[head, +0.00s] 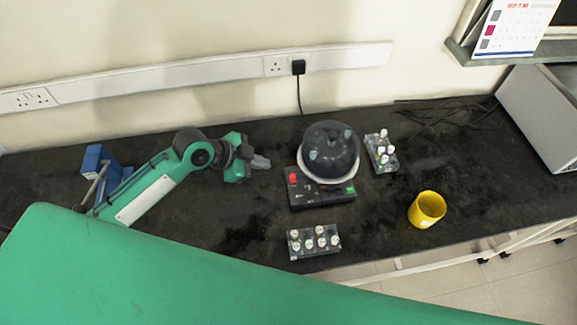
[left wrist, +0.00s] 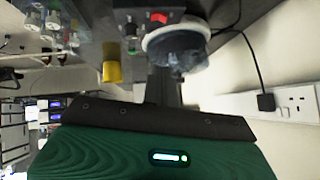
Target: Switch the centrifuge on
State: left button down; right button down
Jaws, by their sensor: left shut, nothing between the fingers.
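The centrifuge has a dark, see-through dome (head: 330,148) over a white rim, with pale tubes faintly visible inside. Its dark control base (head: 322,199) is in front. A red switch (head: 292,178) is at the base's left and a green patch (head: 350,189) at its right. In the left wrist view the red switch (left wrist: 160,17) is near the top edge, beside the dome (left wrist: 182,52). My left gripper (head: 262,162) is shut and empty, left of the dome and apart from it, up and left of the red switch. My right gripper is not seen.
A tube rack (head: 314,242) stands in front of the centrifuge and another rack (head: 381,153) to its right. A yellow cup (head: 427,209) stands further right. A black cable runs from the wall plug (head: 298,67) down behind the dome. The bench left of the base is clear.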

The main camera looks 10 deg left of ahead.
aim_at(293, 179)
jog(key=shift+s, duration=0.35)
